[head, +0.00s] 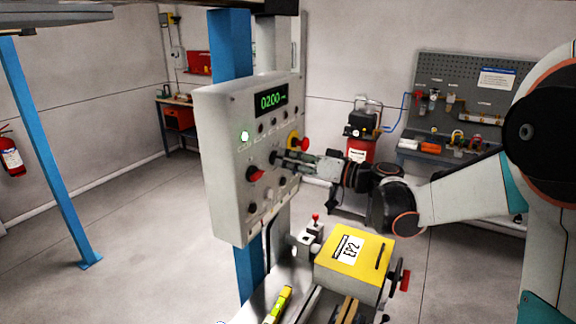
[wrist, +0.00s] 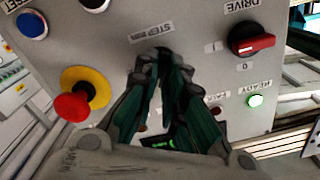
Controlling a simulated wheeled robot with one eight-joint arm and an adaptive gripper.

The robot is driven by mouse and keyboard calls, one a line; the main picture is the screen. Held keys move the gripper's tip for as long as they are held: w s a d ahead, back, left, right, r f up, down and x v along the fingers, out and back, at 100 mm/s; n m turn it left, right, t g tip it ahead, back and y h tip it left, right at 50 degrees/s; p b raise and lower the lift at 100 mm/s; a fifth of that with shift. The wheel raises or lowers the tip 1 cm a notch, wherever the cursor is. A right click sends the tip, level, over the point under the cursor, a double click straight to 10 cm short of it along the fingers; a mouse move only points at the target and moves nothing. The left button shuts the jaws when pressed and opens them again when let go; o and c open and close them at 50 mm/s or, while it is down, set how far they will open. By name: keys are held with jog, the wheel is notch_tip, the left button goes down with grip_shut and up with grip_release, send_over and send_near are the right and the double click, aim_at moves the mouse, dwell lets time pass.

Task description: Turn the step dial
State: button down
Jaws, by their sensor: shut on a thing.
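The step dial (head: 274,157) is a small dark knob on the front of the grey control panel (head: 222,160). In the wrist view it sits below the STEP mm label and is mostly hidden by my fingertips, so its pointer cannot be read. My gripper (head: 281,159) reaches in from the right in the head view. It also shows in the wrist view (wrist: 164,72), with its two fingers closed on the dial. The panel's green display (head: 271,99) reads 0200.
The red emergency button (wrist: 72,106) on its yellow collar is left of my fingers. The red DRIVE switch (wrist: 252,39) and lit green READY lamp (wrist: 255,101) are to the right. A yellow-topped unit (head: 354,252) stands below my arm. A blue post (head: 230,45) rises behind the panel.

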jog(key=shift+m+b, duration=0.45)
jog(key=shift+m, duration=0.75)
jog(key=c, duration=1.7)
grip_release()
jog(key=shift+d, duration=0.1)
jog(key=v, duration=1.2)
